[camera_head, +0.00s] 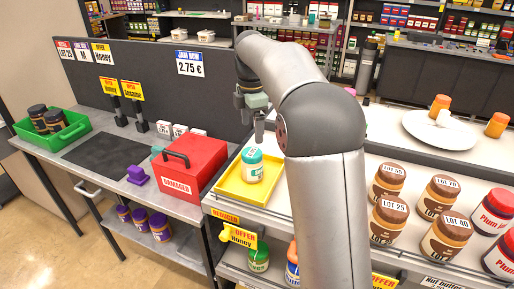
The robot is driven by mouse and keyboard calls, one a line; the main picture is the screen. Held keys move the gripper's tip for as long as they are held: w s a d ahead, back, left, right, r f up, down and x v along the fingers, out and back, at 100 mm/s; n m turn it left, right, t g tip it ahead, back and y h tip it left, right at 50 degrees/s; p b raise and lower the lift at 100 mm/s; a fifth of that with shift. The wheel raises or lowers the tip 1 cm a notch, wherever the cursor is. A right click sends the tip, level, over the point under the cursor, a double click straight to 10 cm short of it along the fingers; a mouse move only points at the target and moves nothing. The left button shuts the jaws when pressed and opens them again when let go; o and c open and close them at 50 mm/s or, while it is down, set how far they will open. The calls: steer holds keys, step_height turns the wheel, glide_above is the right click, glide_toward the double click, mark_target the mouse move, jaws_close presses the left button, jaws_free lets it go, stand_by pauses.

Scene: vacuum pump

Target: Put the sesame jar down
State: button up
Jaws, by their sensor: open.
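A jar with a teal lid and a pale label (252,169) stands upright in the yellow tray (231,186). Its label is too small to read, so I cannot tell for sure that it is the sesame jar. My gripper (259,138) is open and points down just above and slightly right of the jar's lid. From this view I cannot tell whether the fingers touch the lid. My arm hides part of the counter to the right of the tray.
A red "Damaged" box (199,165) stands left of the tray. A green crate (72,128) with dark-lidded jars sits at the far left. Brown-lidded jars (442,198) stand at the right. A white plate (420,128) lies behind them. A dark mat (100,152) is bare.

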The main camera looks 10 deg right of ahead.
steer(key=shift+s+r, duration=0.15)
steer(key=s+f+m, duration=0.4)
steer(key=s+m, duration=0.2)
steer(key=s, duration=0.5)
steer(key=s+f+m, duration=0.5)
steer(key=s+m, duration=0.2)
steer(key=s, duration=0.4)
steer(key=s+f+m, duration=0.4)
steer(key=s+m, duration=0.2)
steer(key=s, duration=0.5)
steer(key=shift+s+a+f+m+t, duration=0.25)
steer(key=shift+s+a+m+t, duration=0.05)
steer(key=shift+s+a, duration=0.1)
steer(key=shift+w, duration=0.1)
steer(key=shift+c, duration=0.3)
